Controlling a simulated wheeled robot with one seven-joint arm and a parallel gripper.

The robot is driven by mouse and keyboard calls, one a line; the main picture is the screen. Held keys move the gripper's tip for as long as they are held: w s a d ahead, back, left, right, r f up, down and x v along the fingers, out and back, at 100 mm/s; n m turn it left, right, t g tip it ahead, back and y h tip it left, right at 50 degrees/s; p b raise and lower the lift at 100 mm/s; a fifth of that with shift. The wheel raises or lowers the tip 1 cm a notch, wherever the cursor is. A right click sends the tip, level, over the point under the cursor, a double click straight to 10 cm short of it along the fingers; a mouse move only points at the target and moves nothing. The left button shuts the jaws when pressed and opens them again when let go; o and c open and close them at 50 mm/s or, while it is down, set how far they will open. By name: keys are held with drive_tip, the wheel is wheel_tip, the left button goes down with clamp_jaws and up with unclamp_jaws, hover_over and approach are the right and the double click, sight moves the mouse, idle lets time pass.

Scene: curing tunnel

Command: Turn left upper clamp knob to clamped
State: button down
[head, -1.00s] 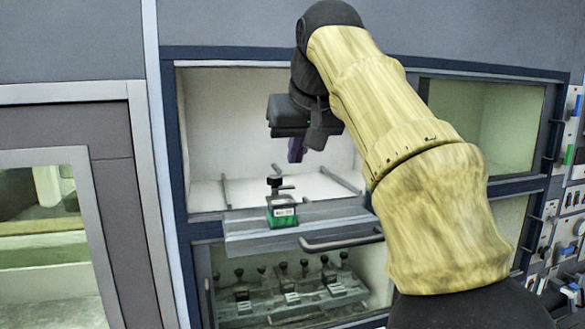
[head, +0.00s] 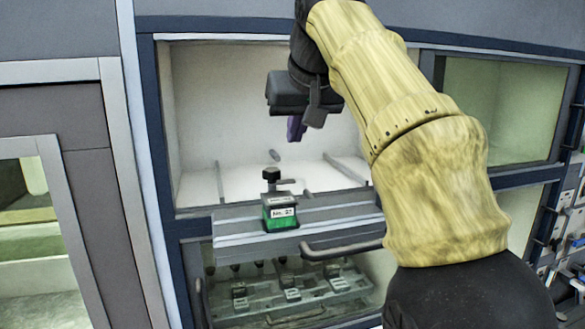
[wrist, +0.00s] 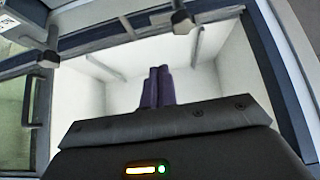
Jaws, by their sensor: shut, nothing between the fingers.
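The left upper clamp has a black knob (head: 271,174) on a short stem, with a bar sticking out to the right. It stands on a dark block with a white label and a green lower front (head: 281,222), on the upper shelf (head: 330,222). My gripper (head: 297,130) has purple fingers pointing down, above and slightly right of the knob in the head view, clear of it. In the wrist view the fingers (wrist: 158,86) are together and empty. A dark knob-like part (wrist: 182,22) shows beyond them at the top. I cannot read the knob's turn position.
The upper bay has pale walls (head: 230,110) and rails on its floor. A bar handle (head: 342,247) sticks out below the shelf. A lower bay holds a rack (head: 290,300) with several similar clamps. My arm hides the shelf's right part.

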sight(279, 176)
drive_tip(key=x, duration=1)
drive_tip(key=s, duration=0.2)
drive_tip(key=s+d, duration=0.1)
drive_tip(key=s, duration=0.1)
drive_tip(key=shift+r+p, duration=0.2)
drive_tip(key=shift+p, duration=0.15)
drive_tip(key=shift+s+d, duration=0.1)
drive_tip(key=shift+f, duration=0.15)
